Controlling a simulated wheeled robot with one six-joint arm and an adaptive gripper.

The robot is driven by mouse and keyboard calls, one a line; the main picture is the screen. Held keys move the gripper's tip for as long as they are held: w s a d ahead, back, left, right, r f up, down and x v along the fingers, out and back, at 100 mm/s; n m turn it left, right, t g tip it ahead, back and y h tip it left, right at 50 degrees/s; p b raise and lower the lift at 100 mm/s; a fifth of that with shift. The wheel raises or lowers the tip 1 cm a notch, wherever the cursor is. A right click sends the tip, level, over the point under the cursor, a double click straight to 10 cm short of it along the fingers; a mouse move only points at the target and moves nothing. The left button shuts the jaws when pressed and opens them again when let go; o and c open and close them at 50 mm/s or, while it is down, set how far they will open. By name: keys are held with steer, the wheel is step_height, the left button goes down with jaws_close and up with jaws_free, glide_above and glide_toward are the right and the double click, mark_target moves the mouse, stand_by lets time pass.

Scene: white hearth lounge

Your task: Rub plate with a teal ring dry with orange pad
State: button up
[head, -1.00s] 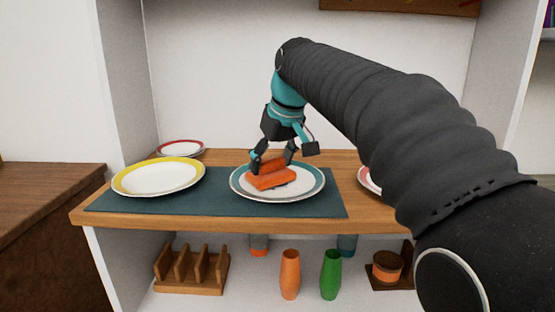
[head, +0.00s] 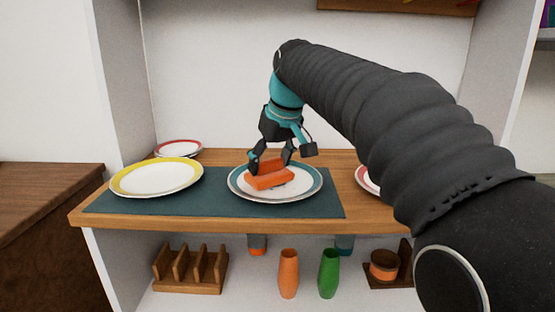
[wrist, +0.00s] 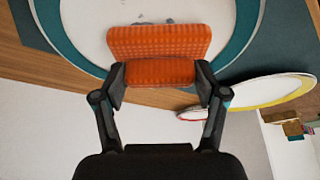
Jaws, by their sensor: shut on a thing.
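The plate with a teal ring (head: 300,190) lies on the dark teal mat in the middle of the shelf, and it also shows in the wrist view (wrist: 84,30). My gripper (head: 270,166) is over this plate, shut on the orange pad (head: 268,181). In the wrist view the pad (wrist: 158,42) sits between the two fingers, with its wide part against or just over the plate; I cannot tell whether it touches. Small grey marks show on the white plate face beside the pad. The pad hides part of the plate.
A yellow-ringed plate (head: 157,178) lies left on the mat (head: 215,207). A red-ringed plate (head: 178,148) is behind it, and another (head: 367,180) is partly hidden by my arm. Below stand a wooden rack (head: 190,269), an orange vase (head: 289,273) and a green vase (head: 329,273).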

steer(key=shift+d, duration=1.25)
steer(key=shift+a+p, duration=0.3)
steer(key=shift+a, duration=1.05)
steer(key=shift+d, duration=1.35)
steer(key=shift+a+f+p, duration=0.15)
steer(key=shift+a+p, duration=0.15)
steer(key=shift+a, duration=1.05)
step_height(320, 180, up, 4)
steer(key=p, duration=0.3)
steer(key=shift+f, duration=0.2)
steer(key=shift+r, duration=1.25)
steer(key=shift+r, duration=0.1)
